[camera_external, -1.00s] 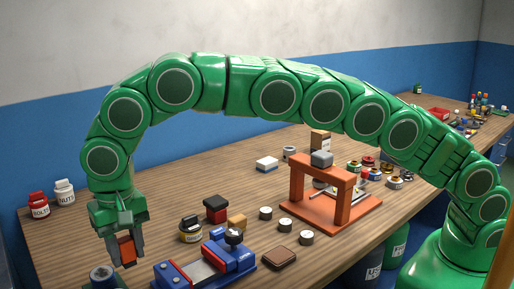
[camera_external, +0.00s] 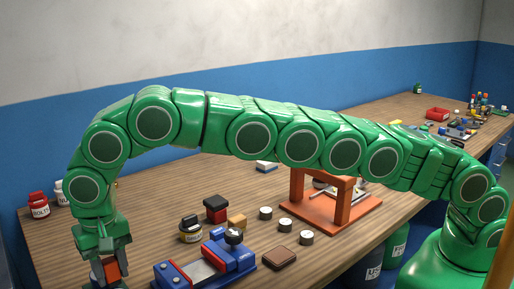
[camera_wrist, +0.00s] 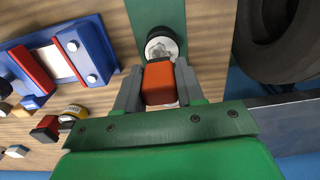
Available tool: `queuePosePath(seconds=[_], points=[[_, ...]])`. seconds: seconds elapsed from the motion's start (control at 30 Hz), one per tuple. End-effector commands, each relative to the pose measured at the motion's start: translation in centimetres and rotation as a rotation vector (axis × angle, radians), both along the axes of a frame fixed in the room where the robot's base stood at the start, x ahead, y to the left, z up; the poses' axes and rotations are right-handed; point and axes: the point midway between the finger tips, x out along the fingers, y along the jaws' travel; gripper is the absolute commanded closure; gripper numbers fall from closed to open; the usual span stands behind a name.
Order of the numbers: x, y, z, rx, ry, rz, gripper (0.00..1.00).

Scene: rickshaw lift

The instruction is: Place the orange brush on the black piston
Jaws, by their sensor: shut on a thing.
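The orange brush (camera_external: 110,269) shows as a small orange-red block between the fingers of my gripper (camera_external: 109,277) at the lower left of the outside view. In the wrist view, the brush (camera_wrist: 158,83) sits between the two grey fingers of my gripper (camera_wrist: 157,92), which is shut on it. A round dark piece with a pale metallic face (camera_wrist: 161,46), which looks like the black piston, is just beyond the brush on a green strip. I cannot tell whether they touch. In the outside view my gripper mostly covers that spot.
A blue vise (camera_external: 207,262) stands right of my gripper. A yellow-banded jar (camera_external: 191,230), a red-and-black block (camera_external: 216,208) and a brown block (camera_external: 280,257) are nearby. A large black tyre (camera_wrist: 278,38) fills the wrist view's upper right. A red bottle (camera_external: 39,205) stands at the left.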

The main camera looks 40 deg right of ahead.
Motion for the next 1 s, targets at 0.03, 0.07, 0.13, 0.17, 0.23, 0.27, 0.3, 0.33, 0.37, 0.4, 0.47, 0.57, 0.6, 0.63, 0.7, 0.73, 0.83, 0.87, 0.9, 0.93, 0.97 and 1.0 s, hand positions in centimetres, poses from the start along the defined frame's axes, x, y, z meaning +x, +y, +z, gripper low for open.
queuePosePath(seconds=[0.03, 0.07, 0.13, 0.17, 0.23, 0.27, 0.3, 0.33, 0.37, 0.4, 0.47, 0.57, 0.6, 0.63, 0.7, 0.73, 0.83, 0.87, 0.9, 0.93, 0.97, 1.0], points=[[0.0, 0.1, -0.1, 0.000, 0.000, 0.000, 0.92], [0.1, 0.1, -0.2, 0.000, 0.000, 0.000, 0.92], [0.1, 0.2, -0.3, 0.000, 0.000, 0.000, 0.92], [0.1, 0.2, -0.4, 0.000, 0.000, 0.000, 0.92], [0.1, 0.3, -0.6, -0.001, 0.001, 0.000, 0.92], [0.1, 0.3, -0.8, -0.001, 0.000, 0.000, 0.92], [0.1, 0.3, -1.0, -0.001, 0.000, 0.000, 0.92], [0.1, 0.3, -1.2, -0.001, 0.000, 0.000, 0.92], [0.1, 0.3, -1.4, -0.001, 0.000, 0.000, 0.92], [0.1, 0.3, -1.6, -0.001, 0.000, 0.000, 0.92], [0.1, 0.2, -2.0, -0.001, 0.001, 0.000, 0.92], [0.1, 0.2, -2.8, -0.002, 0.001, 0.000, 0.92], [0.1, 0.3, -3.1, -0.001, 0.001, -0.001, 0.92], [0.1, 0.3, -3.3, -0.001, 0.000, -0.001, 0.92], [0.2, 0.3, -3.5, 0.000, 0.000, -0.001, 0.92], [0.2, 0.3, -3.5, 0.000, 0.000, -0.001, 0.92], [0.2, 0.3, -3.4, 0.000, -0.001, -0.001, 0.92], [0.2, 0.3, -3.4, 0.000, 0.000, -0.001, 0.92], [0.2, 0.3, -3.4, 0.000, 0.000, -0.001, 0.92], [0.2, 0.3, -3.5, 0.000, 0.000, -0.001, 0.92], [0.2, 0.3, -3.5, 0.000, 0.000, -0.001, 0.92], [0.2, 0.2, -3.6, 0.000, 0.000, -0.001, 0.92]])
